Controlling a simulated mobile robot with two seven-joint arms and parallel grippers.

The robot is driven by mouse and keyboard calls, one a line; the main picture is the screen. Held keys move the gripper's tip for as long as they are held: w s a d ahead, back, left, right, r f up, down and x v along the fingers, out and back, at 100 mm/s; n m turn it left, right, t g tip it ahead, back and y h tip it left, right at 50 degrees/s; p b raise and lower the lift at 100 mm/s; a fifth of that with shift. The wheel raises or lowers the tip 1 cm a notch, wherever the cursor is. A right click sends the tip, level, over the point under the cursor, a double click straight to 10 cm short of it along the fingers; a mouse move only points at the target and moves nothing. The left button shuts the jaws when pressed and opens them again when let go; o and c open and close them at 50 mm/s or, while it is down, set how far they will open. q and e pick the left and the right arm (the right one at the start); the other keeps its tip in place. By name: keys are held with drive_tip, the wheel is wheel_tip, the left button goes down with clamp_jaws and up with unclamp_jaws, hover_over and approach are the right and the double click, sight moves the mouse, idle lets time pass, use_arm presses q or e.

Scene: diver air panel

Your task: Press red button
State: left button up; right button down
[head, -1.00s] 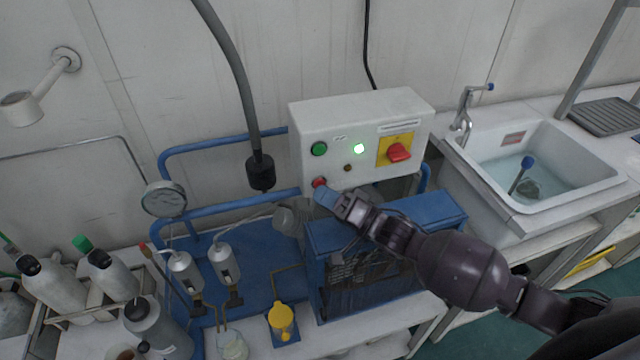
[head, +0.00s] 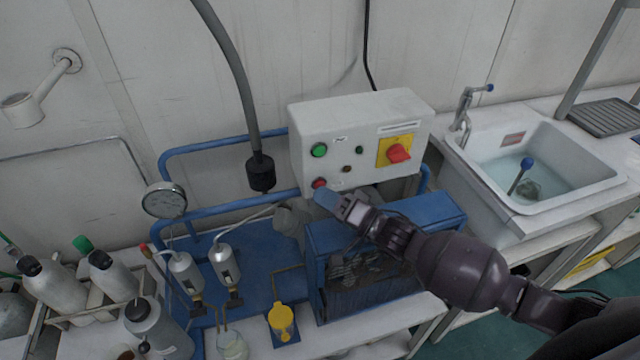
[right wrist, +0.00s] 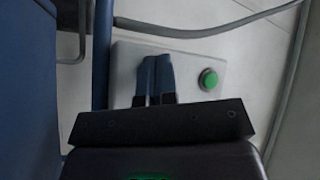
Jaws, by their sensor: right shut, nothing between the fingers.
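The white control box (head: 345,112) stands above the blue compressor frame. The red button (head: 319,183) is at its lower left, below the green button (head: 319,150). My right gripper (head: 324,196) is shut and empty, with its blue fingertips at the red button's lower edge; whether they touch it I cannot tell. In the right wrist view the closed fingers (right wrist: 154,75) lie over the box face and hide the red button, with the green button (right wrist: 208,79) beside them. The small indicator lamp (head: 359,150) looks dark. My left gripper is not in view.
A red rotary switch (head: 399,153) on a yellow plate is on the box's right side. A black hose end (head: 261,172) hangs left of the box. A sink (head: 590,178) is at the right.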

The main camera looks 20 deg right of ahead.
drive_tip(key=shift+s, duration=0.6)
drive_tip(key=shift+p, duration=0.3)
drive_tip(key=shift+s+r+p, duration=0.1)
drive_tip(key=shift+s+p, duration=0.3)
drive_tip(key=shift+s, duration=0.25)
drive_tip(key=shift+s+d+p, duration=0.15)
drive_tip(key=shift+s+p, duration=0.75)
drive_tip(key=shift+s, duration=1)
